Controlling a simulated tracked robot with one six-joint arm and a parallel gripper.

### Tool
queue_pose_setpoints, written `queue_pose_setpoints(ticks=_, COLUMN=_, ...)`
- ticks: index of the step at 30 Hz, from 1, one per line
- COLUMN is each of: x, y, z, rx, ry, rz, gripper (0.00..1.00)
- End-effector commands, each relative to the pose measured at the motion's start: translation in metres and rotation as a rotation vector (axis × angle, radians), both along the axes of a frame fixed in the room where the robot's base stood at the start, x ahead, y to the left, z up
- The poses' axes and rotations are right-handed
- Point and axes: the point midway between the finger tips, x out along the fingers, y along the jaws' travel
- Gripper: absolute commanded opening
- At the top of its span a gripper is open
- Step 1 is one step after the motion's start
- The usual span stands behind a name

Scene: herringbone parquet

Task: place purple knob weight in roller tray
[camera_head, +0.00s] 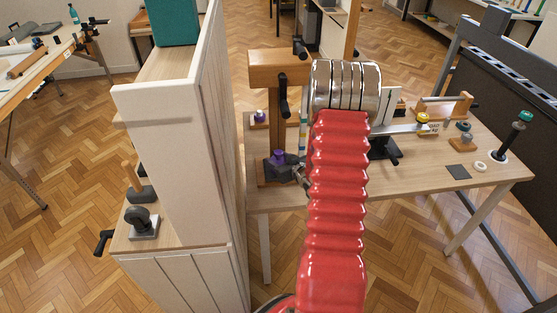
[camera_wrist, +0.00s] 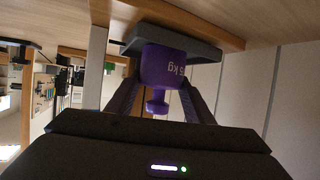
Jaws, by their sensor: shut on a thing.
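The purple knob weight (camera_wrist: 165,68), marked with "kg" lettering, is between the two dark fingers of my gripper (camera_wrist: 161,84) in the wrist view. My gripper is shut on it. Its broad end is against or just in front of a dark grey tray (camera_wrist: 205,50); I cannot tell whether they touch. In the head view the purple weight (camera_head: 278,157) shows at the dark tray (camera_head: 265,178) by the foot of the wooden stand. My gripper (camera_head: 299,172) is at its right side, partly hidden by my red arm. I cannot tell for sure that this is the roller tray.
A wooden stand (camera_head: 278,68) with black handles rises behind the weight. Another purple knob (camera_head: 260,116) stands farther back. A pale partition (camera_head: 170,150) is close on the left. The table (camera_head: 420,180) holds a yellow-topped piece (camera_head: 423,118) and a green-topped black handle (camera_head: 515,135) at right.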

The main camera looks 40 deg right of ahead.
Motion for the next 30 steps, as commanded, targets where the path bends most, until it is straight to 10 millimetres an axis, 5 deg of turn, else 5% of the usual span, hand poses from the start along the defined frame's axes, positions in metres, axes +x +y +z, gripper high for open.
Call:
queue_pose_setpoints(ticks=6, x=0.0008, y=-0.0007, z=-0.0011, rx=-0.002, ry=-0.004, rz=0.000, gripper=0.00)
queue_pose_setpoints(ticks=7, x=0.0009, y=-0.0007, z=-0.0010, rx=-0.002, ry=-0.004, rz=0.000, gripper=0.49)
queue_pose_setpoints(ticks=15, x=0.0004, y=-0.0003, z=-0.0019, rx=-0.001, ry=-0.002, rz=0.000, gripper=0.68)
queue_pose_setpoints(ticks=30, x=0.0001, y=0.0000, z=0.0022, rx=-0.001, ry=0.001, rz=0.000, gripper=0.69)
